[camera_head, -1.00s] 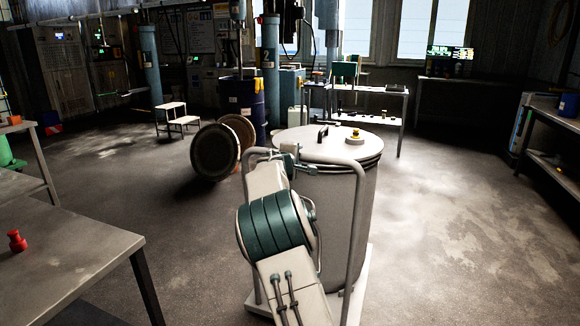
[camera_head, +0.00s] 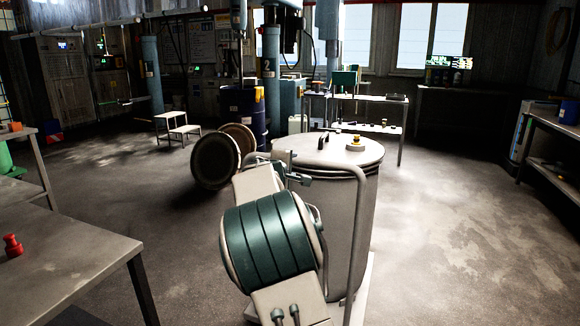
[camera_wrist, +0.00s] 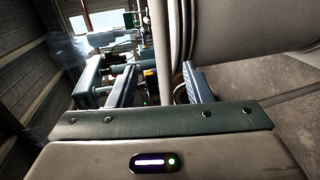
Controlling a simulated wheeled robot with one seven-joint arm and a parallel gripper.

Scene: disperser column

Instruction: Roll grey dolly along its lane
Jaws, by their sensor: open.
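The grey dolly (camera_head: 365,285) stands ahead on the floor, carrying a large pale grey drum (camera_head: 345,230) with a lid. Its tubular push handle (camera_head: 357,235) rises on my side of the drum. My gripper (camera_head: 290,170) is at the upper left of this handle, partly hidden behind my own arm. In the wrist view, my gripper (camera_wrist: 160,88) has its two fingers apart, with a handle tube (camera_wrist: 162,45) showing upright between them. Whether a finger touches the tube cannot be told. The dolly's wheels and left side are hidden.
A table (camera_head: 70,255) stands close at left, a bench (camera_head: 555,150) at right and a table (camera_head: 385,98) behind. A small step (camera_head: 177,128) stands further back. Floor right of the dolly is clear.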

